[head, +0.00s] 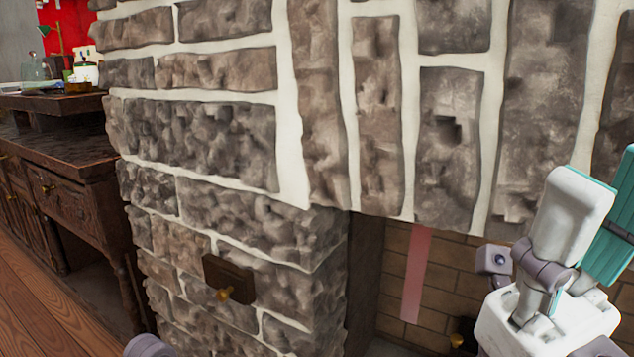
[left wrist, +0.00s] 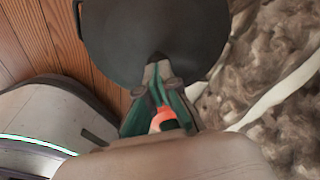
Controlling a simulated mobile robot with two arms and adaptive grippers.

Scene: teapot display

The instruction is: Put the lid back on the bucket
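A dark, round lid (left wrist: 155,35) fills the upper middle of the left wrist view, with a thin loop at its left edge. My left gripper (left wrist: 158,72) has its teal and grey fingers close together at the lid's near part and looks shut on it. The fingertips are partly hidden against the dark surface. The left gripper is outside the head view. My right gripper (head: 590,205) is at the right of the head view, fingers pointing up, in front of the fireplace; its opening is unclear. I cannot make out the bucket in either view.
A rough stone fireplace (head: 200,140) fills most of the head view, close in front, with a dark recess at the lower right. A small wooden box with a brass knob (head: 228,280) sticks out of the stone. A wooden cabinet (head: 60,160) stands left; wooden floor (head: 50,300) lies free below.

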